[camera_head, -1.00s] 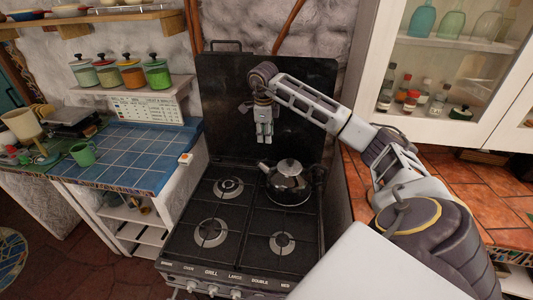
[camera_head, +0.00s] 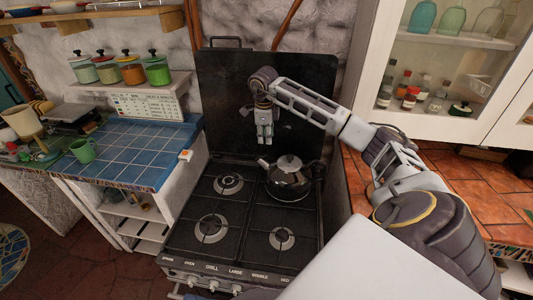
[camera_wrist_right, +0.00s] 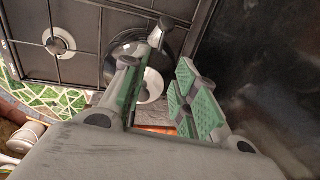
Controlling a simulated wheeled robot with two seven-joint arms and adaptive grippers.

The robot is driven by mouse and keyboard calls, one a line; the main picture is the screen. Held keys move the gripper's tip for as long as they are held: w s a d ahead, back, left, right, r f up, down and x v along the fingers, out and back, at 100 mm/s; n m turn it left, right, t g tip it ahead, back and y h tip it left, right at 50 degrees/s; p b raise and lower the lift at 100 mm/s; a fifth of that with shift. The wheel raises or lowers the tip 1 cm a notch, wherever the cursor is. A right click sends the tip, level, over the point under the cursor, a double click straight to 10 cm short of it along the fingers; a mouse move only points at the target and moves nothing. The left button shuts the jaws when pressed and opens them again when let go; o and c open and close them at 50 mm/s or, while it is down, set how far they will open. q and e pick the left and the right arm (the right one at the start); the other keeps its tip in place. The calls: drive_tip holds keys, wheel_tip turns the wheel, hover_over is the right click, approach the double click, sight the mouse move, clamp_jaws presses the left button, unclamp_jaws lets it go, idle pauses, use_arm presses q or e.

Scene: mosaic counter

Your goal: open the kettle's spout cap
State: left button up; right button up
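The kettle (camera_head: 289,181), shiny and dark with a rounded lid, stands upright on the back right of the stove. Its spout (camera_head: 264,164) points left, and the cap is too small to read clearly in the head view. In the right wrist view, the spout's dark tip (camera_wrist_right: 165,23) shows beyond the fingers, and the kettle body is partly hidden behind them. My right gripper (camera_head: 265,141) hangs pointing down above the spout, apart from it. Its green-padded fingers (camera_wrist_right: 160,95) are spread and empty. My left gripper is out of view.
The stove's black back panel (camera_head: 300,95) stands close behind my right gripper. Free burners (camera_head: 211,228) lie left and in front of the kettle. A blue tiled counter (camera_head: 140,150) with a green mug (camera_head: 83,150) is at left, an orange tiled counter (camera_head: 455,170) at right.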

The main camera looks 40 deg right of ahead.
sight(261, 158)
drive_tip(key=f, duration=0.3)
drive_tip(key=d+f+p, duration=0.1)
drive_tip(key=f, duration=0.3)
drive_tip(key=w+f+p, duration=0.1)
drive_tip(key=f, duration=0.2)
drive_tip(key=shift+d+f, duration=0.2)
drive_tip(key=shift+f, duration=0.15)
clamp_jaws()
